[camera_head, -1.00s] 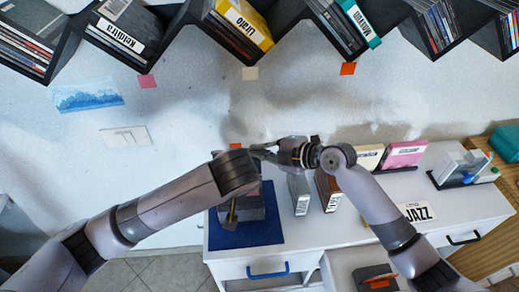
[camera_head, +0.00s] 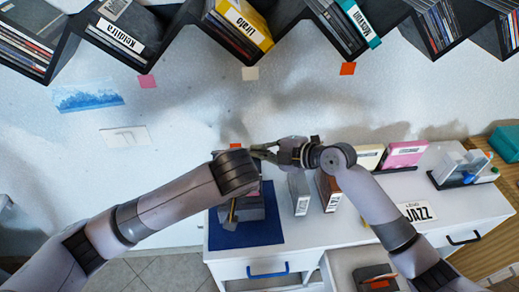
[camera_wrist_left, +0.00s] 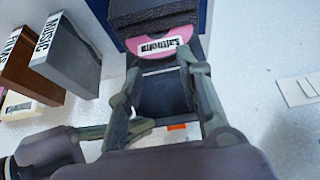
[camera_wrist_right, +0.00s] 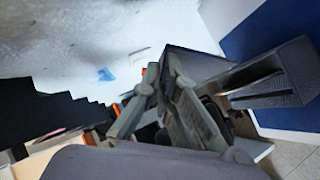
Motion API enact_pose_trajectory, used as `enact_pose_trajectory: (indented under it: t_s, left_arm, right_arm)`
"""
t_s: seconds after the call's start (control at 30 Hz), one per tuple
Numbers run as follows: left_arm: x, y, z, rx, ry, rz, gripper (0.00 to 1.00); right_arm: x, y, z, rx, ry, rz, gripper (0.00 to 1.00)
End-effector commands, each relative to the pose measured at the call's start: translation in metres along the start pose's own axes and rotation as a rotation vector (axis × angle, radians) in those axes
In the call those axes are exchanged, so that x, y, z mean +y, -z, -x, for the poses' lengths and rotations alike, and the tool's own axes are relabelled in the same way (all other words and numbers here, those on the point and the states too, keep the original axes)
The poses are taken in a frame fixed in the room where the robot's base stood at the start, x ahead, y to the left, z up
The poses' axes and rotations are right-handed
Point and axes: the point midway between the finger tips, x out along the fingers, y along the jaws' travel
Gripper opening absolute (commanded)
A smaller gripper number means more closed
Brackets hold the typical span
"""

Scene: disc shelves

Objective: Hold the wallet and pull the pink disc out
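The dark grey wallet (camera_head: 262,208) stands on a blue mat (camera_head: 262,234), partly hidden by my left arm. In the left wrist view a pink disc (camera_wrist_left: 150,43) with a "Saltmeira"-like label shows at the wallet's dark body (camera_wrist_left: 150,13). My left gripper (camera_wrist_left: 166,65) reaches down to the wallet, its fingers spread on either side of a dark piece; I see no clear grip. My right gripper (camera_head: 258,151) points left above the mat, beside my left wrist. The disc is hidden there.
Upright cases (camera_head: 299,193) stand right of the mat, with a pink box (camera_head: 403,155) and a tray (camera_head: 464,170) farther right. Black zigzag shelves (camera_head: 158,62) hold discs along the wall above. My two arms are close together over the mat.

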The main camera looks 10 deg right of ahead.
Motion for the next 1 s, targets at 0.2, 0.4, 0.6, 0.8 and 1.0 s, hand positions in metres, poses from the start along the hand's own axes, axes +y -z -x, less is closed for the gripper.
enact_pose_trajectory:
  t_s: [0.2, 0.4, 0.6, 0.8, 1.0]
  left_arm:
    - [0.000, 0.000, 0.000, 0.000, 0.000, 0.000, 0.33]
    - [-0.002, 0.002, -0.002, -0.017, 0.000, 0.046, 0.23]
    - [-0.017, 0.018, -0.010, -0.153, 0.000, 0.419, 0.10]
    - [-0.033, 0.039, -0.012, -0.384, 0.018, 0.989, 0.07]
    - [-0.043, 0.057, -0.004, -0.590, 0.057, 1.419, 0.07]
  right_arm:
    - [-0.001, 0.000, 0.000, 0.000, 0.002, -0.001, 0.00]
    - [-0.001, 0.000, 0.000, 0.000, 0.002, -0.001, 0.00]
    - [-0.001, 0.000, 0.000, 0.000, 0.002, -0.001, 0.00]
    - [-0.001, 0.000, 0.000, 0.000, 0.002, -0.001, 0.00]
    - [-0.001, 0.000, 0.000, 0.000, 0.002, -0.001, 0.00]
